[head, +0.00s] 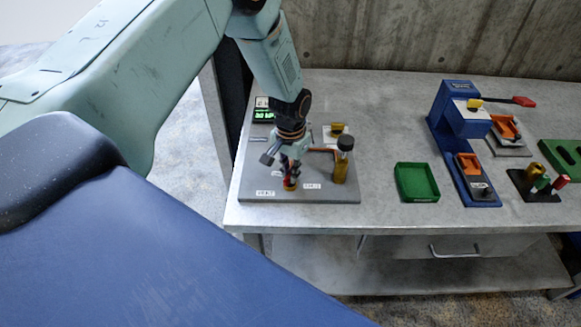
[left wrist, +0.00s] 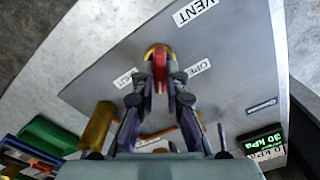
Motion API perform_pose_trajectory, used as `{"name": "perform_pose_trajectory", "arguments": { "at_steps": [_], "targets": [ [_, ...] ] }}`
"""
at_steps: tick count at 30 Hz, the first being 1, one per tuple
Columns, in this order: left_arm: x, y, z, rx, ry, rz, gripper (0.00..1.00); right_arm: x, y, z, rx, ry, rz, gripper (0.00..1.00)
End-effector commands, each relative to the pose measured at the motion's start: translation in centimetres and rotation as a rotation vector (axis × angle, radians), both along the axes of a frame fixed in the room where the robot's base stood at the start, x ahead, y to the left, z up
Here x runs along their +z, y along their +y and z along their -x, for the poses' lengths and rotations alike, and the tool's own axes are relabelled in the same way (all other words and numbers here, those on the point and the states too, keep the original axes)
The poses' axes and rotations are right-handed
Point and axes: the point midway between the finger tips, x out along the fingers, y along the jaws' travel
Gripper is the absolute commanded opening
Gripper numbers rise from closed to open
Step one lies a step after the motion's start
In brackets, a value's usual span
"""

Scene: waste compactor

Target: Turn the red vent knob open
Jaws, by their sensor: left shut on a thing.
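The red vent knob (head: 289,184) sits on a yellow round base on a grey panel (head: 330,194) at the left end of the bench. My left gripper (head: 290,176) points down over it, shut on the knob. In the left wrist view, the knob (left wrist: 159,62) shows its red bar between the two fingertips (left wrist: 160,82), running roughly up and down the picture. A VENT label (left wrist: 193,11) lies beyond it. A partly hidden label reading "OPE" (left wrist: 198,68) is to its right and another partly hidden one (left wrist: 125,78) to its left. My right gripper is not in view.
A brass cylinder with a black cap (head: 341,165) stands on the panel close right of my gripper. A green display (head: 263,115) is behind; it reads 30 kPa in the wrist view. A green tray (head: 416,182) and blue press (head: 462,125) stand farther right.

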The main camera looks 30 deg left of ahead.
Motion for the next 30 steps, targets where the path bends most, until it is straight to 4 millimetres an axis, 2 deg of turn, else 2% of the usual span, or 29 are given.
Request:
{"name": "perform_pose_trajectory", "arguments": {
  "at_steps": [15, 30],
  "targets": [
    [-0.2, -0.1, 0.5, 0.426, 0.013, 0.000, 0.00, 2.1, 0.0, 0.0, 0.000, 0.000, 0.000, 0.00],
    [-0.3, -0.1, 0.6, 0.584, 0.015, -0.001, 0.00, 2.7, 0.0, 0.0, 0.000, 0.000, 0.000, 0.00]
  ]
}}
